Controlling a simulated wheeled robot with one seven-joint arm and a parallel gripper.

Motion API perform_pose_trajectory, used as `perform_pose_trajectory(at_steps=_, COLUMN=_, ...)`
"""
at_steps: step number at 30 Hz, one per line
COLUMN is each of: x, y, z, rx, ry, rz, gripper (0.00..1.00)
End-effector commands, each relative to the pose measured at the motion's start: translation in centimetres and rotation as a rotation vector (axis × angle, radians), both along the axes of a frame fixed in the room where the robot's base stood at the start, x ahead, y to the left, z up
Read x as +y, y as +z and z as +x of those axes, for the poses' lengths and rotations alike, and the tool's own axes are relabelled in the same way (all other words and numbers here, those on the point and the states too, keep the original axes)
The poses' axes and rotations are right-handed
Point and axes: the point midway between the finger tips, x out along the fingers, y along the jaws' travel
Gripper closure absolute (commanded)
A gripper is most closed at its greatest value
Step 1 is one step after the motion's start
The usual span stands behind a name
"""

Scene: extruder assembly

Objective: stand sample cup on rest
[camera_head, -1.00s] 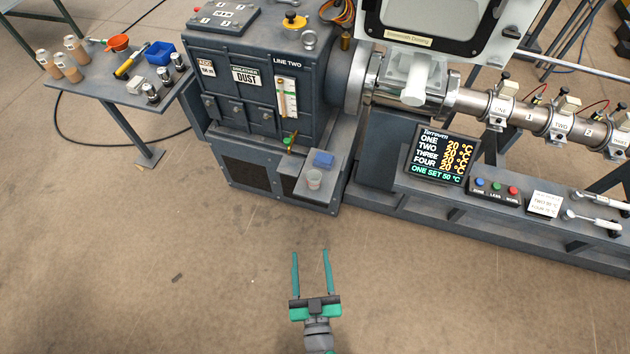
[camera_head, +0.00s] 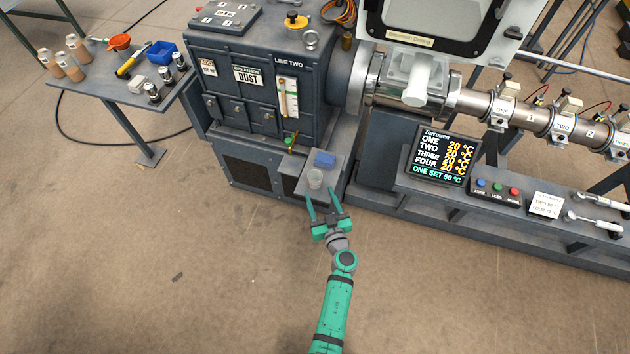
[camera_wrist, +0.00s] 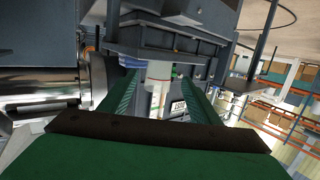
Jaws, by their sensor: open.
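The sample cup (camera_head: 315,179), small and clear-whitish, stands upright on the low grey ledge (camera_head: 327,197) at the foot of the machine. My gripper (camera_head: 320,190) is open, with its two green fingers reaching to the ledge's front. The fingertips are close to the cup; whether they touch it I cannot tell. The wrist view looks upside down; there the pale cup (camera_wrist: 158,71) shows between the fingers, hanging from the ledge's underside in the picture. I cannot tell which part is the rest.
A blue block (camera_head: 325,160) lies just behind the cup. A small green-topped knob (camera_head: 288,141) is to the left. The temperature display (camera_head: 442,156) and button box (camera_head: 497,190) stand to the right. A side table (camera_head: 105,88) with bottles is far left. The floor in front is clear.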

Motion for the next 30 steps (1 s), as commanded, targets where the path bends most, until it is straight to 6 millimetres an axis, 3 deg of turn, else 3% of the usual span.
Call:
perform_pose_trajectory(at_steps=21, x=1.8, y=-0.9, z=7.1, rx=-0.001, ry=0.000, rz=0.000, gripper=0.43)
perform_pose_trajectory(at_steps=30, x=1.9, y=-0.9, z=7.3, rx=-0.001, ry=-0.001, rz=-0.001, gripper=0.46)
